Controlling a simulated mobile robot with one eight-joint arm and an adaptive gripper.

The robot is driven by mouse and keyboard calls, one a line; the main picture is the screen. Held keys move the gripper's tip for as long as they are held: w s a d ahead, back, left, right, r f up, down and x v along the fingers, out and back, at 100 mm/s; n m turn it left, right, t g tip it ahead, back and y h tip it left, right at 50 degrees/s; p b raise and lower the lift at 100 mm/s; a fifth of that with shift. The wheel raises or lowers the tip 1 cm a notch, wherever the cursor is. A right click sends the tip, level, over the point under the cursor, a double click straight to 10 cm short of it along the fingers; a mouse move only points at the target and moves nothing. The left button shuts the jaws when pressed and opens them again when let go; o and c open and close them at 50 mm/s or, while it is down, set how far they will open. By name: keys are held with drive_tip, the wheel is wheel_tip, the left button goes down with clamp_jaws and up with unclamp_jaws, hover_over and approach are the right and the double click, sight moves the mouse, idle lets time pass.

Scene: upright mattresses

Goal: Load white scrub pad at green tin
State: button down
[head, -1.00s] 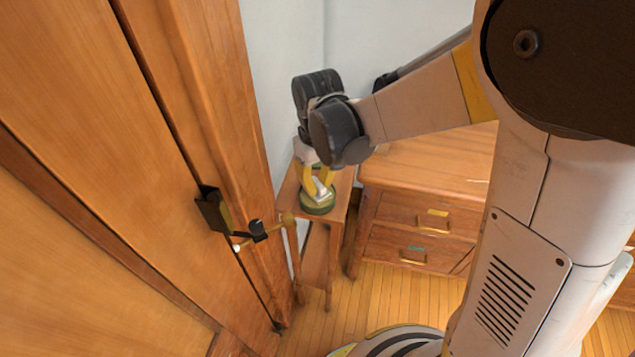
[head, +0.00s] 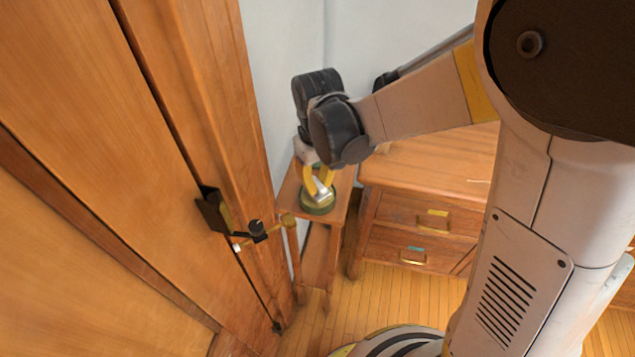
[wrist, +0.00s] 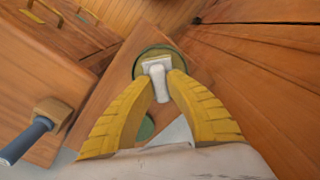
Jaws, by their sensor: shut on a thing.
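The green tin (head: 317,207) stands on a narrow wooden stand (head: 341,205) in the corner. It also shows in the wrist view (wrist: 137,66), a round tin with a dark green rim. My gripper (head: 319,189) has yellow fingers and points down over the tin. In the wrist view my gripper (wrist: 161,84) is shut on the white scrub pad (wrist: 159,68), which lies between the fingertips. The pad (head: 322,191) is at the tin's opening, within its rim as seen from above. I cannot tell whether it touches the tin's bottom.
A wooden chest of drawers (head: 430,165) stands right of the stand. A wooden door (head: 120,130) with a dark latch (head: 212,208) is close on the left. A small green round thing (wrist: 146,128) is on the stand. A blue-handled tool (wrist: 30,138) lies on the chest.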

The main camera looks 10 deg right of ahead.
drive_tip(key=shift+r+p, duration=2.4)
drive_tip(key=shift+r, duration=1.05)
drive_tip(key=shift+f, duration=0.1)
